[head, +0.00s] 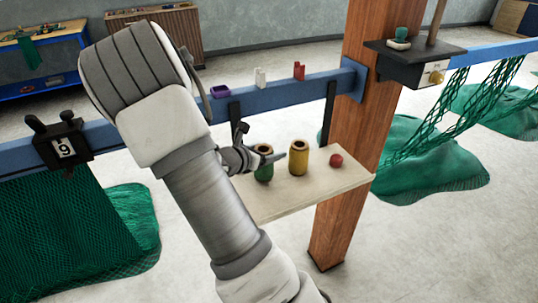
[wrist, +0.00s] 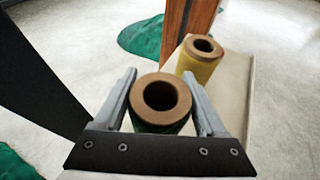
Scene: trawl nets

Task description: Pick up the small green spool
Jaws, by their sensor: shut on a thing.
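The small green spool (head: 264,171) stands upright near the left part of the pale shelf (head: 338,184), with a brown ring-shaped top. In the wrist view the green spool (wrist: 160,104) sits between my two fingers, its hollow top facing the camera. My gripper (head: 262,158) is shut on the green spool, one finger at each side. It also shows in the wrist view (wrist: 163,100). The spool's lower part is hidden in the wrist view. I cannot tell whether its base touches the shelf.
A taller yellow spool (head: 298,160) stands just right of the green one, and a red ball (head: 336,160) lies farther right. A wooden post (head: 355,120) rises behind the shelf. A blue rail (head: 285,92) carries a purple tray, white and red pieces. Green nets (head: 425,160) lie around.

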